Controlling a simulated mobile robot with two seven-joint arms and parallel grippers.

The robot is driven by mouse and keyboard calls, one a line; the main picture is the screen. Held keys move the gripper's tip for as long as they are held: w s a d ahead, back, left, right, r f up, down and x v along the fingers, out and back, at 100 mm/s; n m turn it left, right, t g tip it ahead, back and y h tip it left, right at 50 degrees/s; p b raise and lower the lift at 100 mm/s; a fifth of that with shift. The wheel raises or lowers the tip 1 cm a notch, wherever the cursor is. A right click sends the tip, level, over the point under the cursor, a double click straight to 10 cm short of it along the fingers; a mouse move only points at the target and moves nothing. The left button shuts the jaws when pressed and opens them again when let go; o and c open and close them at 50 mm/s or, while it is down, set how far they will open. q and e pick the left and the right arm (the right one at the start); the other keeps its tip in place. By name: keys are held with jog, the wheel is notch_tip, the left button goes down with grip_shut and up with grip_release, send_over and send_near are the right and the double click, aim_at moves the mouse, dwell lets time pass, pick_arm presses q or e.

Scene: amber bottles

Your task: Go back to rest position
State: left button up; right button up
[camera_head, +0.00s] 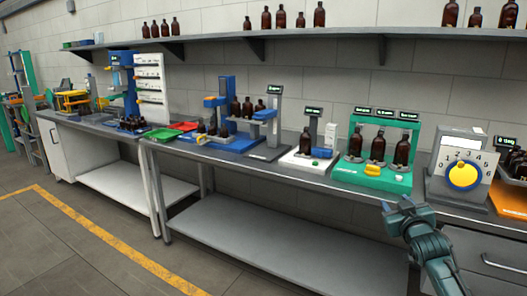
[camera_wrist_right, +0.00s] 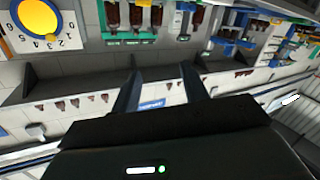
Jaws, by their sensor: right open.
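My right gripper (camera_head: 402,208) is in front of the bench's front edge, below the dial machine and the green station in the head view. In the right wrist view its two fingers (camera_wrist_right: 163,92) are spread apart with nothing between them. The amber bottles stand apart from it: several sit on the green station (camera_head: 371,180), one bottle (camera_head: 305,141) is on a white device, and several more (camera_head: 240,107) are by the blue machine. My left gripper is in neither view.
The long grey bench (camera_head: 240,163) carries the devices, with a lower shelf (camera_head: 270,238) beneath. A dial machine (camera_head: 463,172) with a yellow knob stands right. A wall shelf (camera_head: 345,34) holds more bottles. The floor (camera_head: 90,250) in front is clear, with a yellow line.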

jog(key=s+a+f+n+g+y, duration=0.1)
jog(key=s+a+f+g+y, duration=0.1)
jog(key=s+a+f, duration=0.6)
jog(key=s+a+f+n+g+y, duration=0.1)
jog(key=s+a+f, duration=0.4)
jog(key=s+f, duration=0.65)
jog(key=s+a+f+g+y, duration=0.1)
jog(key=s+a+f, duration=0.2)
jog(key=s, duration=0.7)
jog(key=s+a+f+m+g+y, duration=0.1)
jog(key=s+a+f, duration=0.3)
jog(key=s, duration=0.6)
jog(key=shift+a+g, duration=0.65)
jog(key=shift+g, duration=0.15)
jog(key=shift+c, duration=0.2)
